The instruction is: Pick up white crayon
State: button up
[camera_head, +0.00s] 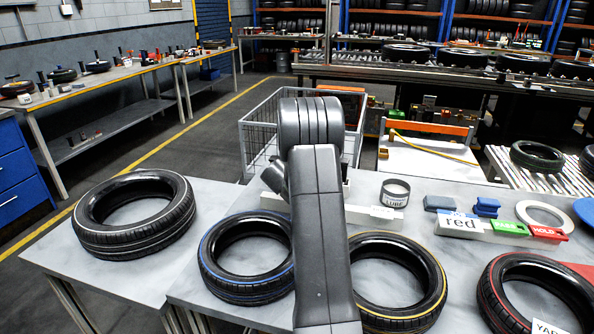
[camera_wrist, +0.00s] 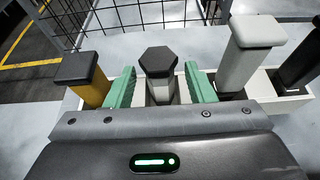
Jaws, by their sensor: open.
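To the right stands a whitish stick with a light square top (camera_wrist: 240,66). To the left is a yellow stick with a dark top (camera_wrist: 88,82); a black one (camera_wrist: 303,58) is at the far right. Which pale stick is the white crayon I cannot tell. In the head view my arm hides the gripper and the sticks.
A white holder (camera_wrist: 265,85) stands around the sticks' bases. A wire basket (camera_head: 255,140) is beyond the table. Tyres with blue (camera_head: 240,288) and yellow (camera_head: 400,318) rings flank my arm.

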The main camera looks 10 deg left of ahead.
jog(key=shift+x, duration=0.85)
grip_shut()
notch_tip(320, 180, up, 10)
jog(key=shift+r+p, duration=0.1)
jog(key=shift+p, duration=0.5)
